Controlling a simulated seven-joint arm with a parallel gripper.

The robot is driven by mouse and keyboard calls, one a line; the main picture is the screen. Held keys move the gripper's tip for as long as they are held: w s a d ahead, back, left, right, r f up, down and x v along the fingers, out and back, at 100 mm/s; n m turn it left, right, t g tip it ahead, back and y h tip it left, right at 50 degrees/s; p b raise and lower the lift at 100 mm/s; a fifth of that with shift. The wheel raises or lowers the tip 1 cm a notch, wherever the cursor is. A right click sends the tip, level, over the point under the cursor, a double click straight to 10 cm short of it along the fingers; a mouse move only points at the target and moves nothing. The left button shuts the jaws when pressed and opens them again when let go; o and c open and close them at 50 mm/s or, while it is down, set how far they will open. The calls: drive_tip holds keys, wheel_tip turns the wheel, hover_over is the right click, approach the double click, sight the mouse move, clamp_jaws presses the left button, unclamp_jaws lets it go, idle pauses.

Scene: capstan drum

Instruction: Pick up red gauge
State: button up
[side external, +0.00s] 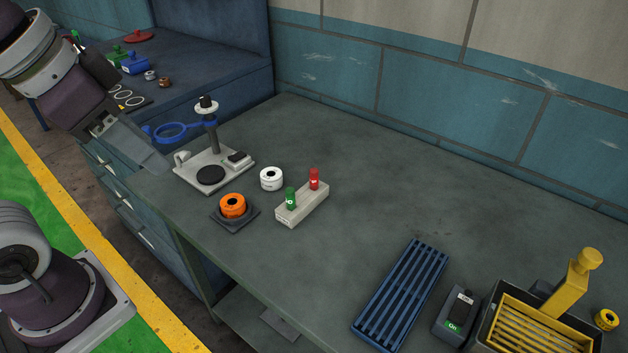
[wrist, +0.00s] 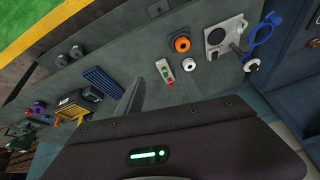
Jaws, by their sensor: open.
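The red gauge (side external: 314,179) is a small red cylinder standing upright in the far end of a pale block (side external: 302,206). A green gauge (side external: 290,198) stands in the block's near end. In the wrist view the red gauge (wrist: 170,85) shows near the middle, below the green one. My gripper (side external: 152,155) is at the left in the side view, near the left edge of the table, well apart from the red gauge. It is open with nothing seen in it. In the wrist view, a grey finger (wrist: 130,97) shows and my wrist housing fills the bottom.
A white ring (side external: 271,179) and an orange ring (side external: 233,206) on a dark pad sit near the block. A stand (side external: 214,167) with a blue loop rises behind them. A blue slatted rack (side external: 402,295) and a yellow basket (side external: 540,320) are at right. The table's back middle is clear.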

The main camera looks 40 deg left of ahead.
drive_tip(key=w+r+m+g, duration=0.15)
drive_tip(key=w+m, duration=0.45)
drive_tip(key=w, duration=0.6)
drive_tip(key=m+g, duration=0.3)
drive_tip(key=m, duration=0.9)
hover_over(314, 170)
drive_tip(key=f, duration=1.6)
drive_tip(key=shift+s+d+f, duration=0.1)
drive_tip(key=shift+d+f, duration=0.1)
drive_tip(key=shift+f, duration=0.2)
drive_tip(key=shift+m+g, duration=0.25)
drive_tip(key=shift+m, duration=0.15)
drive_tip(key=f, duration=0.8)
drive_tip(key=shift+a+f, duration=0.1)
drive_tip(key=shift+a, duration=0.1)
drive_tip(key=shift+f, duration=0.4)
clamp_jaws()
